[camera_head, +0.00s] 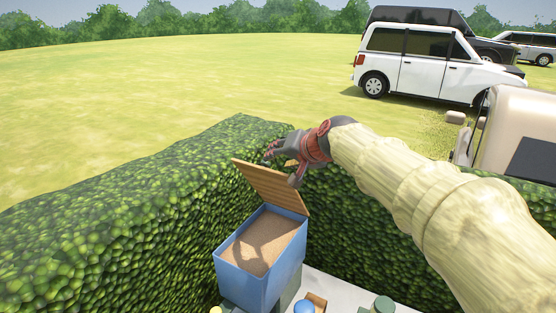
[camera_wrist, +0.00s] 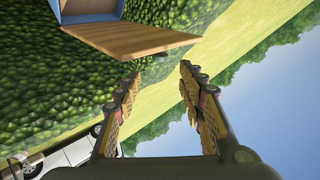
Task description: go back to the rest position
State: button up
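My gripper (camera_head: 284,152) is up in the air beside the raised wooden lid of a blue box, above the hedge. In the wrist view my gripper (camera_wrist: 160,80) has its two fingers spread apart with nothing between them. The blue box (camera_head: 248,286) holds a brown grainy fill, and its wooden lid (camera_head: 272,187) stands open. The lid also shows in the wrist view (camera_wrist: 135,40), just beyond the fingers. I cannot tell from the head view whether the gripper touches the lid.
A green hedge (camera_head: 120,225) runs behind and beside the box. A pale surface (camera_head: 345,290) at the bottom carries a blue round thing (camera_head: 304,307) and a green-topped container (camera_head: 383,304). A white car (camera_head: 425,62) and other vehicles stand on the grass beyond.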

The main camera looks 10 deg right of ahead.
jog(key=s+d+f+n+g+h, duration=0.1)
jog(key=s+d+f+g, duration=0.15)
jog(key=s+f, duration=0.7)
jog(key=s+d+f+n+g+h, duration=0.1)
jog(key=s+d+f+n+h, duration=0.15)
jog(key=s, duration=1.35)
jog(key=s+d+f+n+g, duration=0.1)
jog(key=s+d+f+g, duration=0.15)
jog(key=s+f, duration=0.7)
jog(key=s+f+b, duration=0.3)
jog(key=f+b, duration=0.9)
jog(key=b, duration=0.4)
jog(key=shift+s+d+f+t+b, duration=0.25)
jog(key=shift+d+f+t+b, duration=0.1)
jog(key=shift+d+t+b, duration=0.05)
